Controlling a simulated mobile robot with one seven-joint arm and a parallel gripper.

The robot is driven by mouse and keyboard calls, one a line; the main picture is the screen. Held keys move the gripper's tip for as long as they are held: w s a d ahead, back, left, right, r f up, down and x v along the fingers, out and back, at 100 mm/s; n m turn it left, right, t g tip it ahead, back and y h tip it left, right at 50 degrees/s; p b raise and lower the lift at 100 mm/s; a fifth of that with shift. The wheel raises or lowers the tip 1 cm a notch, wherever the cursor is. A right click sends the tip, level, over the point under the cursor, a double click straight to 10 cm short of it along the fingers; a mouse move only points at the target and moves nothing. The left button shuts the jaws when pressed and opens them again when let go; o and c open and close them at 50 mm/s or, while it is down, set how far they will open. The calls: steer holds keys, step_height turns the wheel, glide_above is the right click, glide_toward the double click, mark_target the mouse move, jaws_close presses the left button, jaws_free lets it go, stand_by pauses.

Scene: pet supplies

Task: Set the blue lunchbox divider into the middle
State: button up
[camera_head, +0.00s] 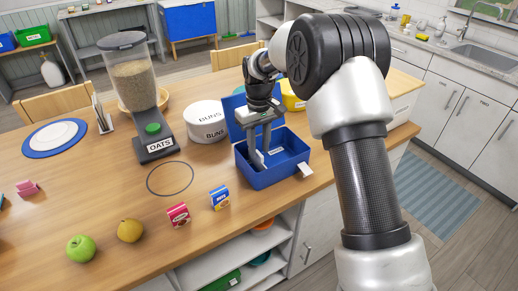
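The open blue lunchbox (277,179) stands on the wooden counter right of centre, with its raised lid (235,122) at the back. My gripper (262,150) points down into the lunchbox. One grey finger shows at the left inside the box and another farther back. The fingers look apart, but whether something thin is between them is too small to tell. I cannot clearly make out the divider; it may be hidden by the gripper or blend with the blue walls. A white tag (305,169) is at the box's right side.
A white BUNS tin (206,121) and an OATS dispenser (143,95) stand left of the lunchbox. A yellow container (292,99) is behind it. Small red (178,214) and blue (219,198) cartons, a yellow fruit (130,230) and a green apple (81,248) sit near the front edge.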

steer(key=shift+f, duration=0.55)
jaws_close()
stand_by(1.1)
